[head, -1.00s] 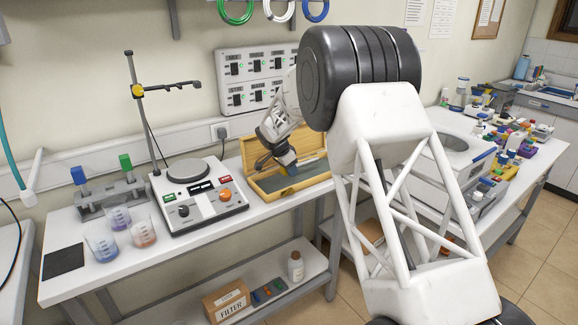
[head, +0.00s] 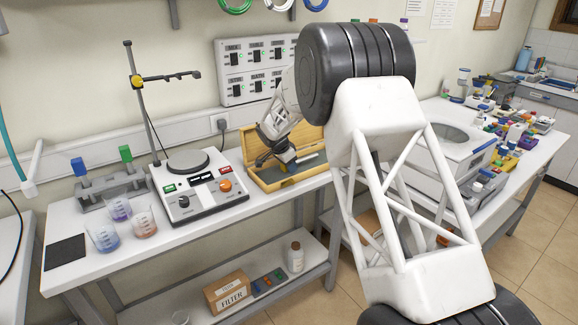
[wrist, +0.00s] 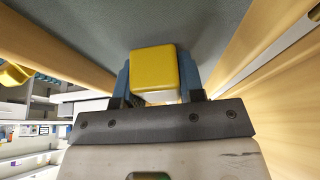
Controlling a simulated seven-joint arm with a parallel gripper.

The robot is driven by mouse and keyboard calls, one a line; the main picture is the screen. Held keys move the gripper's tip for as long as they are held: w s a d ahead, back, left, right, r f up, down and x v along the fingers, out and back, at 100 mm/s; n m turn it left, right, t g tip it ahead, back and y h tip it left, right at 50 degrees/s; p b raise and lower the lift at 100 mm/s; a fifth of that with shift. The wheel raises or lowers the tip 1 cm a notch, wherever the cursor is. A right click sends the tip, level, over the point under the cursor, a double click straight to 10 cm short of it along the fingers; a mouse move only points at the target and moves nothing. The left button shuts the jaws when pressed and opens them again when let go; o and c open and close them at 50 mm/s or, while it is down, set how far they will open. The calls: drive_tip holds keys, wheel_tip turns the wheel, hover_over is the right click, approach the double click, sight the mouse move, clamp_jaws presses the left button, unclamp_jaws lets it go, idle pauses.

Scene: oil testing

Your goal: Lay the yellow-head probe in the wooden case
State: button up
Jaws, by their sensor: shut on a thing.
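The wooden case (head: 257,136) stands open on the bench, its lid raised at the back and its inside lined grey. My gripper (head: 287,158) is at the case, pointing down at its inside. In the wrist view my gripper (wrist: 163,80) is shut on the yellow head of the probe (wrist: 154,68), which sits between blue fingers. The case's grey lining (wrist: 240,20) lies beyond the head, with wooden walls on both sides. The probe's shaft is hidden in the wrist view, and I cannot tell whether the probe touches the lining.
A white machine (head: 440,135) is to the right. A wall switch panel (head: 255,70) is behind. The bench's front edge runs close to the case.

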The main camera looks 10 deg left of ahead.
drive_tip(key=o, duration=1)
drive_tip(key=shift+s+d+f, duration=0.1)
drive_tip(key=shift+s+f, duration=0.05)
drive_tip(key=shift+f, duration=0.55)
drive_tip(key=shift+c, duration=0.2)
drive_tip(key=shift+o, duration=0.3)
drive_tip(key=shift+f, duration=0.1)
drive_tip(key=shift+s, duration=0.1)
drive_tip(key=shift+w+v, duration=0.2)
drive_tip(key=shift+v, duration=1.35)
drive_tip(key=shift+w+v, duration=0.15)
drive_tip(key=shift+v, duration=1.35)
drive_tip(key=shift+w+v, duration=0.2)
drive_tip(key=shift+v, duration=1.35)
drive_tip(key=shift+d+r, duration=0.1)
drive_tip(key=shift+r, duration=0.15)
